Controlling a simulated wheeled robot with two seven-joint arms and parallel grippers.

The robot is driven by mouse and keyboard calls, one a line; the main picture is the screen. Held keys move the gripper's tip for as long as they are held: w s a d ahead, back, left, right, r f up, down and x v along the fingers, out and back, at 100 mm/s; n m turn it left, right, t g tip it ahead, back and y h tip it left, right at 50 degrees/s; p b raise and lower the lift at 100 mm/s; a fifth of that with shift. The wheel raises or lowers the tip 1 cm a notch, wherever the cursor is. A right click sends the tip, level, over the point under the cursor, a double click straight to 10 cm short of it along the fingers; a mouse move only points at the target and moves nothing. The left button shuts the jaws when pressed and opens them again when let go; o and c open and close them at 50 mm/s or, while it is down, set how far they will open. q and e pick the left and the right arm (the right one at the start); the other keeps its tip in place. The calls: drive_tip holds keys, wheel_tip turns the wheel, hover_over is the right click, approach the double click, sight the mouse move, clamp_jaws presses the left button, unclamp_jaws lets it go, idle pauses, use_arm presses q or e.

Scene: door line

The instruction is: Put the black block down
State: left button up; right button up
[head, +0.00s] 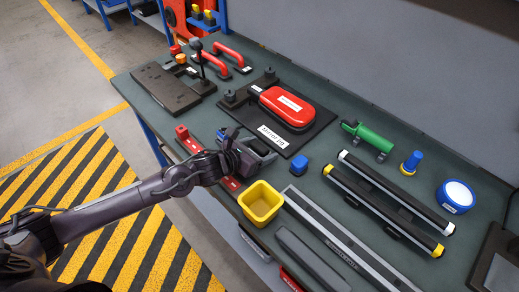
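My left gripper (262,155) reaches in from the left and hangs over the front part of the green bench top (335,220), left of a small blue block (299,165). Its dark fingers blend with the dark shapes around them, so I cannot tell whether they are apart or shut on something. I cannot make out a separate black block there; it may be hidden in or merged with the dark gripper. My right gripper is not in view.
A yellow open bin (261,203) stands just below the gripper. A black board (270,115) with a red case (287,105) lies behind it. Long bars (390,205), a green cylinder (368,137) and a blue-white disc (457,195) are at right. Some bench between them is bare.

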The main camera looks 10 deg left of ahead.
use_arm(q)
drive_tip(key=shift+r, duration=0.1)
drive_tip(key=c, duration=1.1)
